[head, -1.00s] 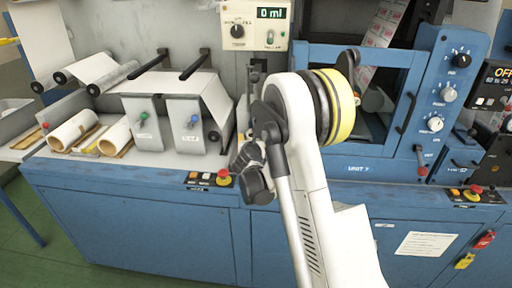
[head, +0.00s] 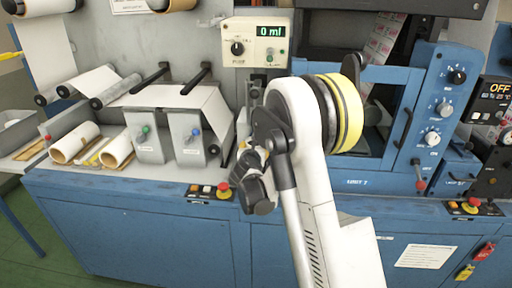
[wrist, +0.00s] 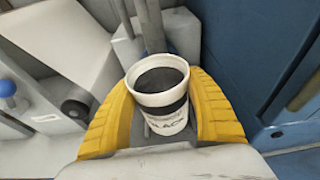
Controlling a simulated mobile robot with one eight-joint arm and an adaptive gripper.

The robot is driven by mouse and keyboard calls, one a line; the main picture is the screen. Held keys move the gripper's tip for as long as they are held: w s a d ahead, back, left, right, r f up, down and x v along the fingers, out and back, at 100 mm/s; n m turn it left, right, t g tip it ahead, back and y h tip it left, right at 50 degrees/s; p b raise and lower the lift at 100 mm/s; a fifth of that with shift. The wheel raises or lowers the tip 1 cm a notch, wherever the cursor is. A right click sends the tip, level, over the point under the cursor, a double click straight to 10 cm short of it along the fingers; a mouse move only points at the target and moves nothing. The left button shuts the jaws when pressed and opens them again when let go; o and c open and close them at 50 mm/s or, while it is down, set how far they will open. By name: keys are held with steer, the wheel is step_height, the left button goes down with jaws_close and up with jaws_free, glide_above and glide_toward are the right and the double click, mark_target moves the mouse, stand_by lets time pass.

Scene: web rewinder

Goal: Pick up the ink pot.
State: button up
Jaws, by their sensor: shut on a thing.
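The ink pot (wrist: 168,122) is a small white cup with a dark band, black lettering and dark contents, seen in the wrist view. It stands roughly upright between the two yellow fingers of my gripper (wrist: 160,80). The fingers are shut on its sides. Grey metal posts (wrist: 148,28) rise just behind the pot; I cannot tell whether it touches them or what is under it. In the head view my arm hides the pot.
A blue machine cabinet (head: 140,215) runs across the view. Paper rolls (head: 75,142) and grey brackets (head: 188,137) stand left on its deck. A control box (head: 256,42) reads 0 ml. A red stop button (head: 223,190) sits on the front edge. A blue framed unit stands right.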

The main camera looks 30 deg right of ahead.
steer(key=s+a, duration=0.9)
steer(key=s, duration=0.5)
steer(key=shift+a, duration=0.2)
steer(key=shift+p, duration=0.3)
